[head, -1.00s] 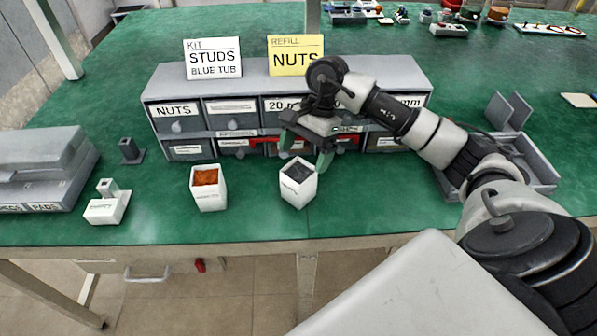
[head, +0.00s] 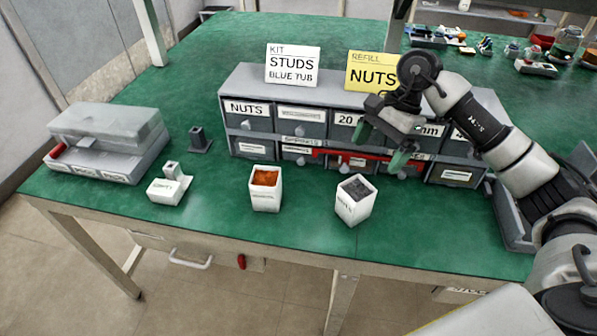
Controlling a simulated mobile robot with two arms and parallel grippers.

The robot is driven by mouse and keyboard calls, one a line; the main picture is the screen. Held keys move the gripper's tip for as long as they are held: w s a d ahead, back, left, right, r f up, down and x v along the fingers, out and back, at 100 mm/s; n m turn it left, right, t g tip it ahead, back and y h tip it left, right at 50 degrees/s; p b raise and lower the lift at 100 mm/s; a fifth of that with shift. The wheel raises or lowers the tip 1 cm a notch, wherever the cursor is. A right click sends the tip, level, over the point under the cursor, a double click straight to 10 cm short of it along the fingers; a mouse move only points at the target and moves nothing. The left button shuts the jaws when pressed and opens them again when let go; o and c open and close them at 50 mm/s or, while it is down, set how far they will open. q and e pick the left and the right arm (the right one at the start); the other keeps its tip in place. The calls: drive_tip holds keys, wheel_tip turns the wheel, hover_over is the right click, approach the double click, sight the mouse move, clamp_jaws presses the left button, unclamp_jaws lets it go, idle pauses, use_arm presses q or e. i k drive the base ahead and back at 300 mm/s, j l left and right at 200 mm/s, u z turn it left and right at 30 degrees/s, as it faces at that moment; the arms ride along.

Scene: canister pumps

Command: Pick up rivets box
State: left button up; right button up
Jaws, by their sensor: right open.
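Two small open white boxes stand upright on the green table. One holds orange contents (head: 265,196); the other, to its right and turned at an angle, holds dark grey contents (head: 354,205). Their small front labels are too small to read, so I cannot tell which is the rivets box. My right gripper (head: 381,150) is open and empty, its green-tipped fingers pointing down in front of the drawer cabinet. It is above and behind the grey-filled box, apart from it. My left gripper is not in view.
A grey drawer cabinet (head: 302,114) stands close behind the boxes, with a STUDS card (head: 292,66) and a yellow NUTS card (head: 372,75) on top. A small white block-like item (head: 168,190) sits left. The table's front edge is near the boxes.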

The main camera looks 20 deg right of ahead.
sight(265, 183)
drive_tip(key=i+j+z, duration=0.2)
drive_tip(key=j+z, duration=0.15)
drive_tip(key=j, duration=0.2)
drive_tip(key=i+j+z, duration=0.1)
drive_tip(key=j+z, duration=0.3)
drive_tip(key=j, duration=0.15)
drive_tip(key=j+z, duration=0.35)
drive_tip(key=j, duration=0.25)
drive_tip(key=i, duration=0.05)
